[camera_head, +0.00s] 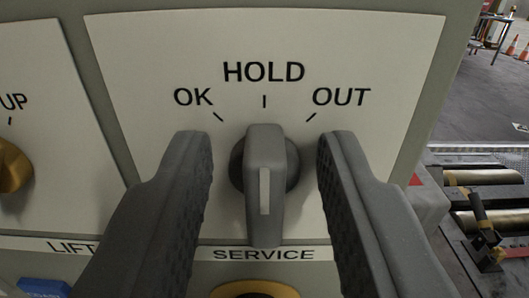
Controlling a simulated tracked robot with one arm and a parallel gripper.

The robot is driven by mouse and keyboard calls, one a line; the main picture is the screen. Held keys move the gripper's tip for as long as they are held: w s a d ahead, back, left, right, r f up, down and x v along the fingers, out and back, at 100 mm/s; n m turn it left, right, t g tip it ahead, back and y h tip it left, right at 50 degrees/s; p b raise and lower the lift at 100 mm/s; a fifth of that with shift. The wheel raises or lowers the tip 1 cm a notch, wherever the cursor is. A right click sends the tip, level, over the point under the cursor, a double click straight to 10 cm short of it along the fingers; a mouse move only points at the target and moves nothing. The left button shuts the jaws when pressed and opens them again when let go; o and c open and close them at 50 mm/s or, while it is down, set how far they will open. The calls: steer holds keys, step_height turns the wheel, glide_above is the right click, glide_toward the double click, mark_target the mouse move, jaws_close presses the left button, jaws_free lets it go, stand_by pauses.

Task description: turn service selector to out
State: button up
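The service selector (265,180) is a grey knob with a raised bar handle and a pale line on it. It sits on a white panel plate above the label SERVICE. The handle stands upright in the picture, lined up with the HOLD mark. The OK mark is at upper left and the OUT mark (341,97) at upper right. My gripper (263,160) is open, with one dark finger on each side of the knob. A gap shows between each finger and the handle, so neither seems to touch it. The fingers hide parts of the plate beside the knob.
A yellow knob (12,166) marked UP sits on a plate at the left edge, with a LIFT label below. A blue part (44,288) and a yellow ring (254,289) show at the bottom. Rollers (487,177) lie beyond the panel at right.

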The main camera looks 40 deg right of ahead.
steer(key=c, duration=0.7)
steer(key=shift+f+m+b, duration=0.1)
steer(key=shift+m+b, duration=0.2)
steer(key=shift+b, duration=0.2)
steer(key=shift+f+m+b, duration=0.1)
steer(key=shift+m+b, duration=0.4)
steer(key=shift+b, duration=0.35)
steer(key=m+b, duration=0.3)
steer(key=shift+s+d+b, duration=0.1)
steer(key=shift+s+b, duration=0.05)
steer(key=shift+b, duration=0.15)
steer(key=m+b, duration=0.3)
steer(key=shift+s+d, duration=0.1)
steer(key=shift+m, duration=0.3)
